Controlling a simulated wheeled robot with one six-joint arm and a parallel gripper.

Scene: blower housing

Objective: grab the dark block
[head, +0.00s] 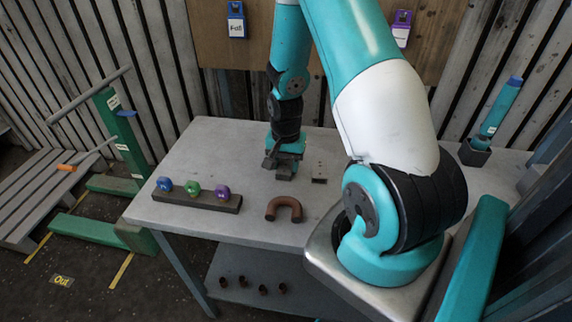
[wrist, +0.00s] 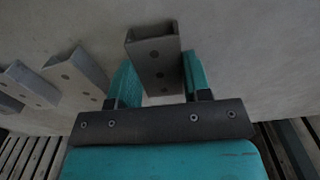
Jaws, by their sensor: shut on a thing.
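My gripper (head: 284,168) is low over the grey table, with its jaws pointing down. In the wrist view its two teal fingers (wrist: 158,80) stand on either side of a dark grey block (wrist: 160,66) with round holes in its face. The gripper is shut on this block. In the head view the gripper and arm hide most of the block. I cannot tell whether its underside touches the table.
Two lighter grey blocks with holes (wrist: 76,76) (wrist: 30,84) lie to the left in the wrist view.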

